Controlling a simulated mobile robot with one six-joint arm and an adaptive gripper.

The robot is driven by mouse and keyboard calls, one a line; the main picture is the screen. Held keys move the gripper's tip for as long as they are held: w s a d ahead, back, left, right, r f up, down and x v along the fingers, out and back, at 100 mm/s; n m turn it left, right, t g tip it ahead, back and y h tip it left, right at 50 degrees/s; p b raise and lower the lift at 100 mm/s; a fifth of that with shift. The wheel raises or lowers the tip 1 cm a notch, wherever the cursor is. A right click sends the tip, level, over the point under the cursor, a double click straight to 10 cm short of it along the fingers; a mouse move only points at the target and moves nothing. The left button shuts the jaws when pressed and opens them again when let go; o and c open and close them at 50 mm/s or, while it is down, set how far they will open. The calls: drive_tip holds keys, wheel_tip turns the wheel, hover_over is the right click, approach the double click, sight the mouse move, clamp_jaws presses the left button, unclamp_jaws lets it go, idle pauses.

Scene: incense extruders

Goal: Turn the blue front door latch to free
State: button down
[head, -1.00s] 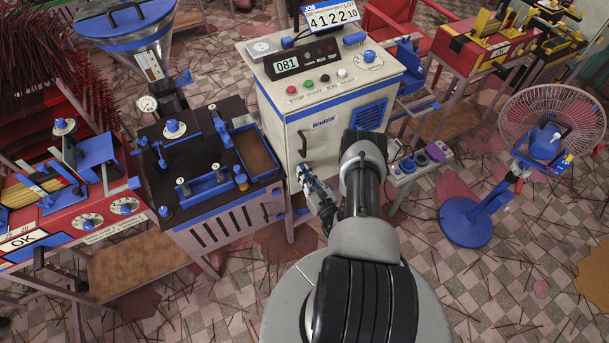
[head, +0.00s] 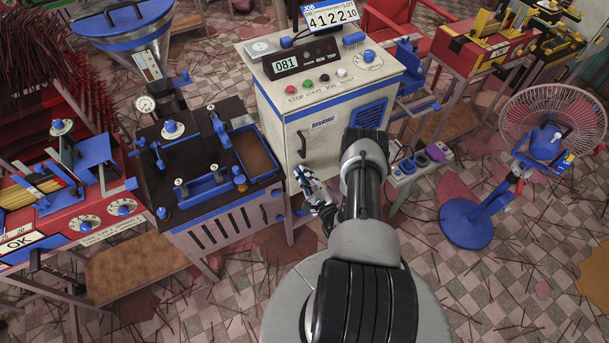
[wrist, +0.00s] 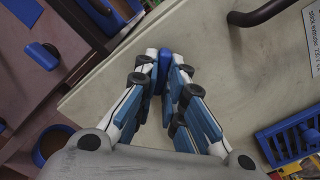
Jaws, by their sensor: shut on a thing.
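The cream cabinet door (head: 327,150) faces my arm in the head view. It fills much of the wrist view as a pale panel (wrist: 215,65). The blue front door latch (wrist: 164,66) is a small blue piece near the door's edge, between my fingertips. My gripper (wrist: 164,80) is shut on the latch, with a blue and white finger on each side. The fingers cover part of the latch, so its full angle is hard to tell. In the head view my gripper (head: 306,180) is at the door's lower left, and the latch is hidden there.
A dark door handle (head: 302,143) stands out above my gripper; it also shows in the wrist view (wrist: 264,13). A dark-topped bench with blue fittings (head: 215,228) stands close on the left. A power strip (head: 418,163) lies right of my arm, and a blue fan (head: 467,222) stands farther right.

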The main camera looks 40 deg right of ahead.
drive_tip(key=shift+n, duration=0.3)
drive_tip(key=c, duration=1.7)
unclamp_jaws()
drive_tip(key=v, duration=0.7)
drive_tip(key=shift+s, duration=0.25)
